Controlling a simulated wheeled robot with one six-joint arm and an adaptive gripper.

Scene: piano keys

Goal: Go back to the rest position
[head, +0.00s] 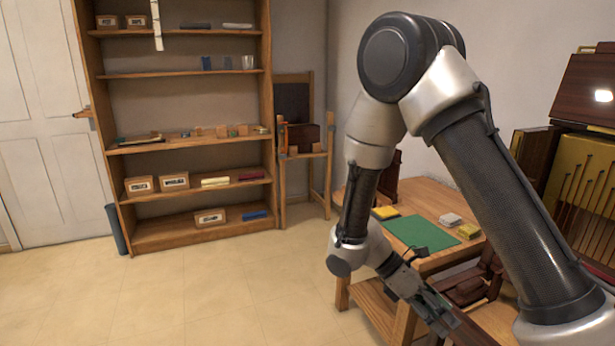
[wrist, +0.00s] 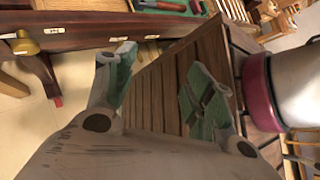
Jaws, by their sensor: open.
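My arm reaches down across the right half of the head view. My gripper (head: 438,314) hangs low beside the wooden table (head: 440,200), pointing down and to the right. In the wrist view my gripper (wrist: 158,84) has its two green-padded fingers apart, with nothing between them. Behind the fingers is a slatted brown wooden surface (wrist: 165,85); I cannot tell whether they touch it. No piano keys can be clearly made out.
The table carries a green mat (head: 421,234) and small yellow blocks (head: 468,231). An open piano-like case (head: 580,180) stands at the far right. A wooden shelf (head: 185,148) stands at the back. The floor (head: 200,295) at left is clear.

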